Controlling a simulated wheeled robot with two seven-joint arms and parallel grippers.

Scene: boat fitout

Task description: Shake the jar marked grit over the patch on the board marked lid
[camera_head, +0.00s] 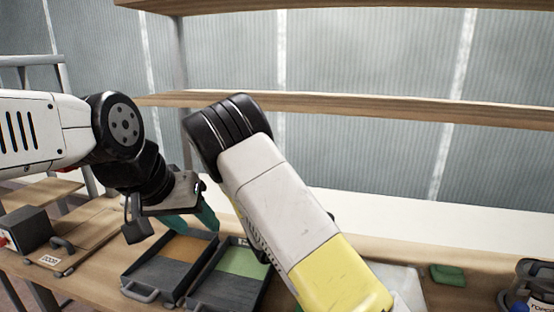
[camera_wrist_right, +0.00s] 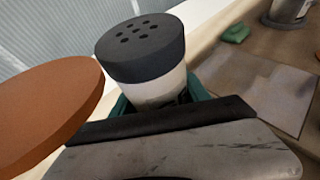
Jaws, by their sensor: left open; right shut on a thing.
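The jar (camera_wrist_right: 150,85) has a pale body and a dark cap with several holes. A bit of dark marking shows on its side, but I cannot read it. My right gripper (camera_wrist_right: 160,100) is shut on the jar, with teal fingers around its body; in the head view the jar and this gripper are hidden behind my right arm. My left gripper (camera_head: 192,220) is open, above the back of the two trays. I can read no lid mark. A pale flat board (camera_head: 408,284) lies right of my right arm, partly hidden; I cannot tell whether it is the lid board.
A dark tray with orange-brown inside (camera_head: 148,280) and one with green inside (camera_head: 205,294) stand on the bench. A board marked door (camera_head: 85,238) lies left. A green block (camera_head: 447,275) lies right. A brown disc (camera_wrist_right: 45,110) is close to the jar. A shelf (camera_head: 400,106) spans behind.

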